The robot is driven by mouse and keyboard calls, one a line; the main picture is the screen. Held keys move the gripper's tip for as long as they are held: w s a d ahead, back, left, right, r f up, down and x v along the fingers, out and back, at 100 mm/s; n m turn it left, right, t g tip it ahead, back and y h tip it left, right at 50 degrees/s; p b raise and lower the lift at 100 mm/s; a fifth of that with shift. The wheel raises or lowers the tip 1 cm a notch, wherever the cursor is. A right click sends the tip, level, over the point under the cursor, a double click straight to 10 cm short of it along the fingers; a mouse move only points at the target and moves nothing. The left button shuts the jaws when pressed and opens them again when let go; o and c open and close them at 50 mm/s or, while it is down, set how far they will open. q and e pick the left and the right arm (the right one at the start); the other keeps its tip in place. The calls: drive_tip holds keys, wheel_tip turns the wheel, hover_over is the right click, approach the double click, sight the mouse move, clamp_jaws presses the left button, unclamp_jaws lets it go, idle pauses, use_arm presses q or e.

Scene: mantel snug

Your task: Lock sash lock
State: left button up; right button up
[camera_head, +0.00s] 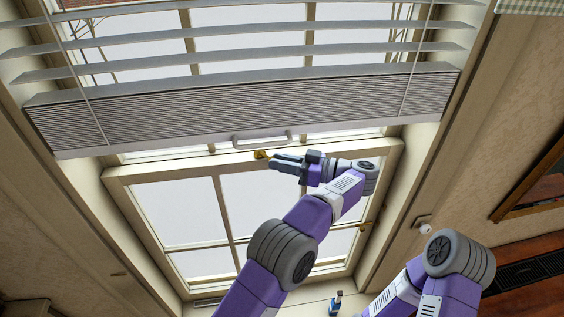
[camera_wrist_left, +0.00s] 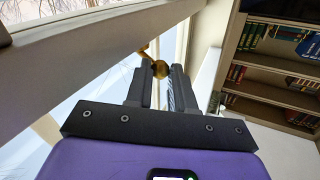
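The brass sash lock (camera_head: 260,155) sits on the top rail of the lower sash (camera_head: 150,170), at its middle. In the left wrist view its round brass knob (camera_wrist_left: 160,69) shows at the fingertips, with a thin brass part running up and left from it. My left gripper (camera_head: 273,161) comes to the lock from the right. Its two fingers (camera_wrist_left: 161,78) stand apart with the knob at the gap between their tips. I cannot tell whether they touch it.
A slatted blind (camera_head: 240,105) hangs over the upper window, its bottom edge just above the lock. A white handle (camera_head: 262,140) is close above the lock. Bookshelves (camera_wrist_left: 270,75) show at right in the wrist view.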

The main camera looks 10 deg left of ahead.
use_arm(q)
drive_tip(key=o, duration=0.4)
drive_tip(key=shift+a, duration=0.1)
drive_tip(key=shift+o, duration=0.2)
drive_tip(key=shift+s+a+t, duration=0.1)
drive_tip(key=shift+t, duration=0.2)
drive_tip(key=s+a+m+t+h+b, duration=0.3)
drive_tip(key=a+m+t+h+b, duration=0.6)
drive_tip(key=m+t+h+b, duration=0.45)
drive_tip(key=s+d+m+h+p, duration=0.1)
drive_tip(key=s+m+h, duration=0.15)
drive_tip(key=s, duration=0.55)
drive_tip(key=w+f+n+g+h+b, duration=0.1)
drive_tip(key=w+f+g+b, duration=0.1)
drive_tip(key=f, duration=1.3)
drive_tip(key=w+f+n+g+h+b, duration=0.1)
drive_tip(key=w+f+g+h+b, duration=0.1)
drive_tip(key=f, duration=1.4)
drive_tip(key=shift+w+d+n+g+b, duration=0.25)
drive_tip(key=shift+g+b, duration=0.4)
drive_tip(key=shift+b, duration=0.35)
